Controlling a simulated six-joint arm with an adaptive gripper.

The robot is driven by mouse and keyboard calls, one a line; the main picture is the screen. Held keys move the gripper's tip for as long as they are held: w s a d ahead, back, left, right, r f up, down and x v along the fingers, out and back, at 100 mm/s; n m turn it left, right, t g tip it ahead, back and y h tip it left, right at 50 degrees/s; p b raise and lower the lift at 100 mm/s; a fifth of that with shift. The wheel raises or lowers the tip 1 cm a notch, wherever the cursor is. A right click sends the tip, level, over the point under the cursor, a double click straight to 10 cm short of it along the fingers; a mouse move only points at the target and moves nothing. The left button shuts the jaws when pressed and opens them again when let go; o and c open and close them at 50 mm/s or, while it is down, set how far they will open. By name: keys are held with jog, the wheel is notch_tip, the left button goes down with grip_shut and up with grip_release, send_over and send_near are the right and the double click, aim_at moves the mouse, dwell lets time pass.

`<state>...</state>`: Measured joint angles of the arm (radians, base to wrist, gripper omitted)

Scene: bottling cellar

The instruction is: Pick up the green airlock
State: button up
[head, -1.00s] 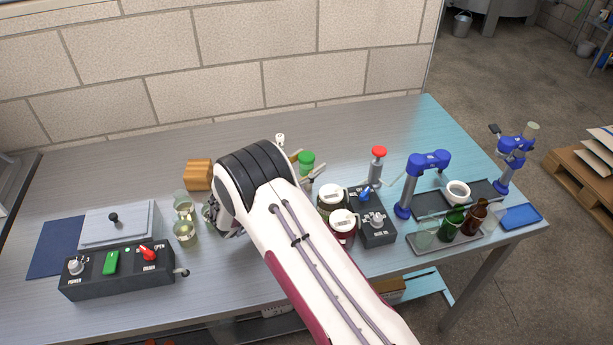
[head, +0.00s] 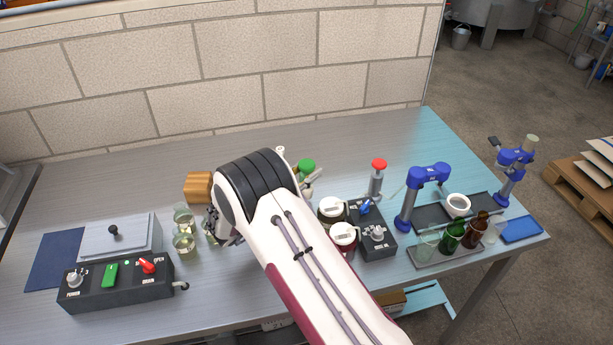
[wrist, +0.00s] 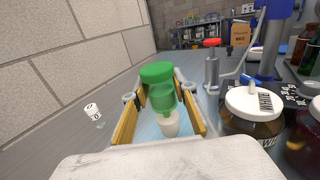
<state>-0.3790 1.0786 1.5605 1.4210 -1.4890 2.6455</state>
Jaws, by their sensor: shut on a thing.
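The green airlock (wrist: 161,90) has a wide green cap, a green see-through body and a whitish lower end. It stands between the two yellow-padded fingers of my gripper (wrist: 160,112) in the wrist view. My gripper is shut on it. In the head view the airlock's green cap (head: 307,166) shows just right of my wrist, with the fingers (head: 309,187) beside and below it. My arm hides part of the gripper there. I cannot tell whether the airlock's lower end touches the table.
A small white-topped piece (wrist: 92,110) stands left of the gripper. A jar with a white lid (wrist: 253,108) and a red-topped stand (wrist: 212,65) are close on the right. A wooden block (head: 198,187) and glass jars (head: 184,243) stand left of my arm.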

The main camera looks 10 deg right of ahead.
jog(key=shift+r, duration=4.1)
